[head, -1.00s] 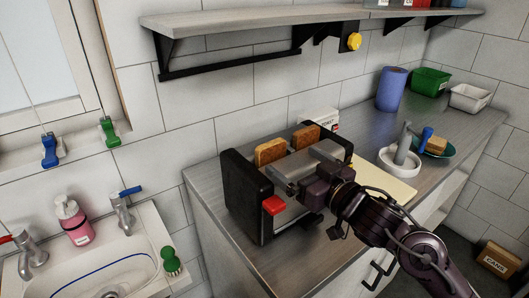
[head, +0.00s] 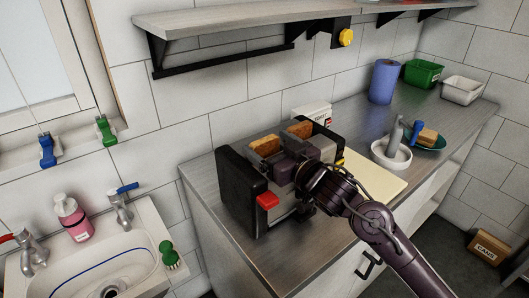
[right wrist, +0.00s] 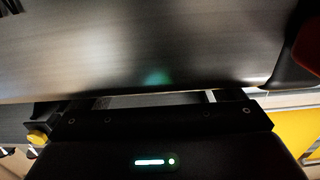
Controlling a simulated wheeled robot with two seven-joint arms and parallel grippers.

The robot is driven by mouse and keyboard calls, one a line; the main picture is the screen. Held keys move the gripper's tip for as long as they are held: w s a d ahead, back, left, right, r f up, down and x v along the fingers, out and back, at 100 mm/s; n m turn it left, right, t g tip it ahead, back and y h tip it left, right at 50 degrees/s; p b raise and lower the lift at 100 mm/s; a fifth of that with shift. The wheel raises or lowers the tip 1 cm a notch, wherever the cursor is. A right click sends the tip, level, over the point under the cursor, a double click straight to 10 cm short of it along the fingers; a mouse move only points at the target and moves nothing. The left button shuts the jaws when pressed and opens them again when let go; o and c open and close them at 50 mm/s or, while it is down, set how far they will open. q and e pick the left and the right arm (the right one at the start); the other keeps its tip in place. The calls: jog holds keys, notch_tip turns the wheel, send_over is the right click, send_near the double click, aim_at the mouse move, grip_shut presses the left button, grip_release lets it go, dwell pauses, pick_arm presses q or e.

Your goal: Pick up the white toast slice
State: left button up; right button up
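A black and steel toaster (head: 240,190) with a red lever knob (head: 267,200) stands on the counter. Two browned toast slices stick up from it, a left slice (head: 263,145) and a right slice (head: 300,130). Neither looks plainly white. My right gripper (head: 288,163) is at the toaster's near side, close to the slices. Its fingertips are partly hidden in the head view. In the right wrist view the gripper body (right wrist: 160,140) faces a grey metal surface (right wrist: 150,50), and its finger parts look spread apart with nothing seen between them. My left gripper is out of view.
A pale board (head: 375,183) lies right of the toaster. Behind are a white box (head: 312,115), a white mortar (head: 391,155), a plate (head: 437,144) with bread, a blue roll (head: 384,82) and bins. A shelf (head: 240,22) hangs above; the sink (head: 95,262) is at left.

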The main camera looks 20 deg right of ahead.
jog(key=c, duration=0.8)
notch_tip(320, 180, up, 20)
jog(key=p, duration=0.3)
